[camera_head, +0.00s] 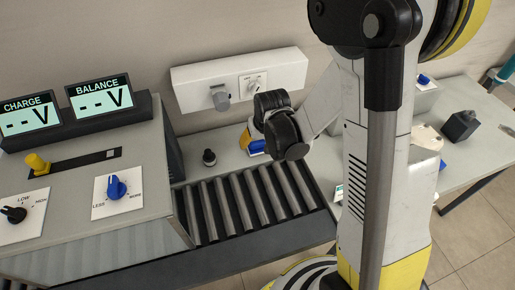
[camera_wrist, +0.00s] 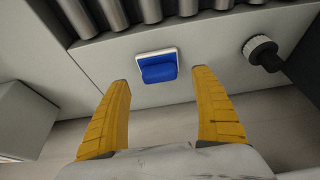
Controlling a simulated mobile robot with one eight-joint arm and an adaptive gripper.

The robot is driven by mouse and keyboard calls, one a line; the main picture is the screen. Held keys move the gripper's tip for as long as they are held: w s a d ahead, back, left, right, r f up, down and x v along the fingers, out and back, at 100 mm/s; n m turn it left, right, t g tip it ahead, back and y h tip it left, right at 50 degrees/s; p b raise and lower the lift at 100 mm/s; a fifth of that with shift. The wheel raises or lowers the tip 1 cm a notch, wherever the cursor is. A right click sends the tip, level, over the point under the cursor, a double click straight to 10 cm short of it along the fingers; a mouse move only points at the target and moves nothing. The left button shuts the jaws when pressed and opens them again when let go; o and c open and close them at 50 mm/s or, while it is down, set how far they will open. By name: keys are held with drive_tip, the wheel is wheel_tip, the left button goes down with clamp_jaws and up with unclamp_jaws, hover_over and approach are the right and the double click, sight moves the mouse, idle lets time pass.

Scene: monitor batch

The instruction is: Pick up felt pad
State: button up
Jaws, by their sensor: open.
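A blue block on a white, square-edged base, which looks like the felt pad (camera_wrist: 158,68), lies on the grey surface beside the rollers in the wrist view. In the head view a blue patch of it (camera_head: 257,147) shows beside my wrist, mostly hidden. My gripper (camera_wrist: 162,80) is open, its two yellow fingers apart and empty. In the wrist view the pad lies between and just beyond the fingertips, and no finger appears to touch it. The height of the fingers above the surface is hard to tell.
A black knob-like piece (camera_wrist: 262,52) stands right of the pad in the wrist view. The roller conveyor (camera_head: 250,200) runs along the pad's near side in the head view. A white socket box (camera_head: 239,78) is on the wall behind. The control console (camera_head: 90,200) stands left.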

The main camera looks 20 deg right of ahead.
sight(258, 143)
drive_tip(key=b+x, duration=0.1)
drive_tip(key=x, duration=0.3)
drive_tip(key=shift+f+b, duration=0.2)
drive_tip(key=shift+b, duration=0.2)
drive_tip(key=shift+r, duration=0.1)
drive_tip(key=shift+c, duration=1)
drive_tip(key=c, duration=1.1)
drive_tip(key=shift+o, duration=0.2)
drive_tip(key=shift+r, duration=0.1)
wheel_tip(258, 143, up, 5)
drive_tip(key=p, duration=0.2)
drive_tip(key=shift+d+p, duration=0.15)
drive_tip(key=shift+p, duration=0.25)
drive_tip(key=w+d+r+p, duration=0.2)
drive_tip(key=d+r, duration=0.3)
drive_tip(key=d, duration=0.6)
drive_tip(key=shift+w+r+p, duration=0.4)
drive_tip(key=shift+p, duration=0.2)
